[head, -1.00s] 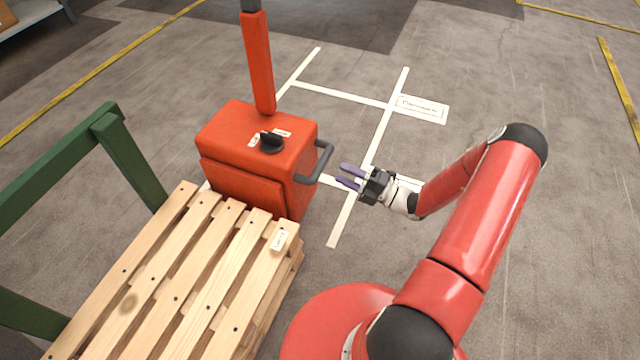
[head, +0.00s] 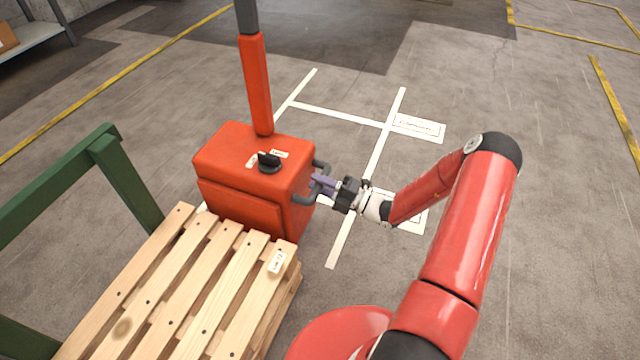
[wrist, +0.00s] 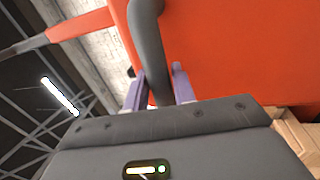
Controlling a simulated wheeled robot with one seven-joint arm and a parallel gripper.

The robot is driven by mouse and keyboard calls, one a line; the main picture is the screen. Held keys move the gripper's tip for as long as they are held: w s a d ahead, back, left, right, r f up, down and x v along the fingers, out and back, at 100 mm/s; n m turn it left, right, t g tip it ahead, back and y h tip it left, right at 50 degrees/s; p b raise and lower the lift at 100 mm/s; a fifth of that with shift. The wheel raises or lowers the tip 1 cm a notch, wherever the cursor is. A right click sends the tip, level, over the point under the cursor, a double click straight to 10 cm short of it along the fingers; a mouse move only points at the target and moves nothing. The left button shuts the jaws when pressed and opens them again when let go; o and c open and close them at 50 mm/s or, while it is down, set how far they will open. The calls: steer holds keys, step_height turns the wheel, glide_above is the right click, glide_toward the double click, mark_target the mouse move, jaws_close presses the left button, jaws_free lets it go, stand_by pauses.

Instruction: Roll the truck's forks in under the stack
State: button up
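The orange pallet truck (head: 240,205) stands at the far end of the wooden pallet stack (head: 200,290), its body close against or touching the pallet's end. Its upright mast (head: 256,85) rises behind, and a black knob (head: 268,162) sits on top. My gripper (head: 320,183) is at the grey handle (head: 306,199) on the truck's right side. In the wrist view the handle bar (wrist: 152,50) passes between my two purple fingers (wrist: 158,88), close to both. I cannot tell whether they press on it. The forks are hidden.
A green frame (head: 110,165) stands left of the pallet. White floor lines (head: 375,150) with a labelled box run behind and right of the truck. The floor to the right is open. A grey shelf (head: 35,32) is at the far left.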

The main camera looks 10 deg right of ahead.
jaws_close()
steer(key=shift+s+a+r+p, duration=0.15)
steer(key=shift+s+a+p, duration=0.45)
steer(key=shift+p, duration=0.25)
steer(key=shift+s+a+f, duration=0.1)
steer(key=shift+s+f, duration=0.1)
steer(key=shift+s, duration=0.15)
steer(key=shift+o, duration=2)
jaws_free()
